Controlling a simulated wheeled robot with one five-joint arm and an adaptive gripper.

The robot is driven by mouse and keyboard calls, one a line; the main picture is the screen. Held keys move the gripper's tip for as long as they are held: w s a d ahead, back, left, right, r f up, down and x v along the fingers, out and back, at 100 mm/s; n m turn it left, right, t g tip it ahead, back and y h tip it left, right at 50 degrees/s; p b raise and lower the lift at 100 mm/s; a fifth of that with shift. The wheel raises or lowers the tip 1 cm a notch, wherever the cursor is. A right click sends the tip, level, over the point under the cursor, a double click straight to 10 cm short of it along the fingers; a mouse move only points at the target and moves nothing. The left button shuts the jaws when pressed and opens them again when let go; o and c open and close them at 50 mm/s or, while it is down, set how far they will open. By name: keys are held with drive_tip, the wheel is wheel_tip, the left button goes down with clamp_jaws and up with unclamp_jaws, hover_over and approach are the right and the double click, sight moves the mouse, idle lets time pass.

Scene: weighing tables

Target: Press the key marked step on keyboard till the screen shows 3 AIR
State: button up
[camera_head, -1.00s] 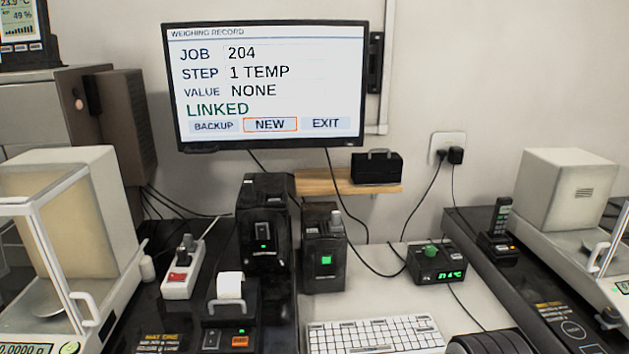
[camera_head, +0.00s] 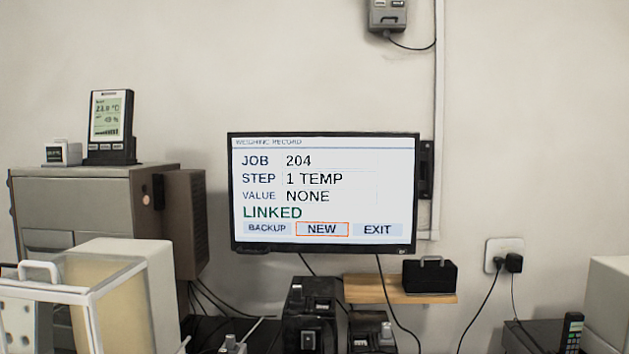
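The screen (camera_head: 324,193) hangs on the wall near the middle of the view. It reads JOB 204, STEP 1 TEMP, VALUE NONE and LINKED. Below are BACKUP, NEW and EXIT, with an orange frame around NEW. The keyboard is below the view now; in the earlier frame it is white and lies on the light table at the bottom. Its key markings are too small to read there. My gripper is not in view.
A glass-sided balance (camera_head: 110,300) stands at the lower left. A grey cabinet (camera_head: 90,215) behind it carries a climate display (camera_head: 110,128). A wooden shelf (camera_head: 375,290) below the screen holds a black case (camera_head: 430,276). Dark devices (camera_head: 311,310) stand at the bottom middle.

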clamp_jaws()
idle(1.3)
